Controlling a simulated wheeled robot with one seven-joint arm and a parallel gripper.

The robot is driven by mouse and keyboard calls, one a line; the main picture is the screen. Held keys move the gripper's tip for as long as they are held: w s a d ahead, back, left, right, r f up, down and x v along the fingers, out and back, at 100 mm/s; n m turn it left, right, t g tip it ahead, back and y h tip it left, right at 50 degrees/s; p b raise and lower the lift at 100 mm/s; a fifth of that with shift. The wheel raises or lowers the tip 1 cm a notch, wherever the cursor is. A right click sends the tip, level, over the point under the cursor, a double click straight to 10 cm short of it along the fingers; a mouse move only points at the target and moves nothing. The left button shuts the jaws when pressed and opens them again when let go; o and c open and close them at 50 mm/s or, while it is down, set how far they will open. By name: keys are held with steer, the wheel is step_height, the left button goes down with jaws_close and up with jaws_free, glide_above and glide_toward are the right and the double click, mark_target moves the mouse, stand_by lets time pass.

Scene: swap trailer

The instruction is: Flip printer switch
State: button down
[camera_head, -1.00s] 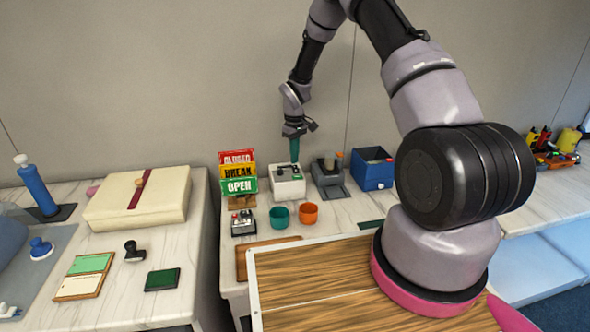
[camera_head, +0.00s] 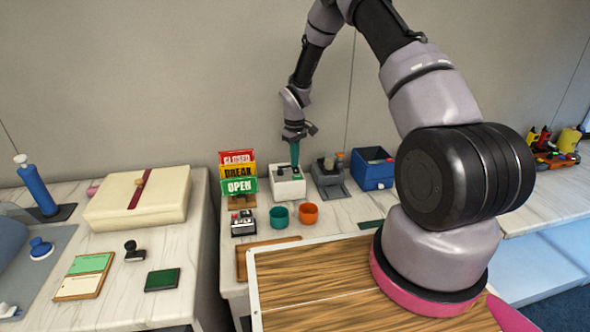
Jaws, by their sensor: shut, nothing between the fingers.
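A small white box-shaped device (camera_head: 287,189), which looks like the printer, stands on the marble-topped counter against the wall. Small dark and green details show on its top; I cannot make out which of them is the switch. My gripper (camera_head: 295,163) points straight down over the device's top, right of its middle. Its teal fingers are shut and empty. The tips are at or just above the top surface; I cannot tell whether they touch it. The fingers partly hide the back of the top.
A sign stand (camera_head: 238,176) is close on the left, a grey device (camera_head: 329,180) and a blue box (camera_head: 373,170) on the right. A teal cup (camera_head: 279,217), an orange cup (camera_head: 308,213) and a small black-and-silver device (camera_head: 243,223) stand in front.

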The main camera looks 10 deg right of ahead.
steer(key=shift+f, duration=0.2)
steer(key=shift+r, duration=3.5)
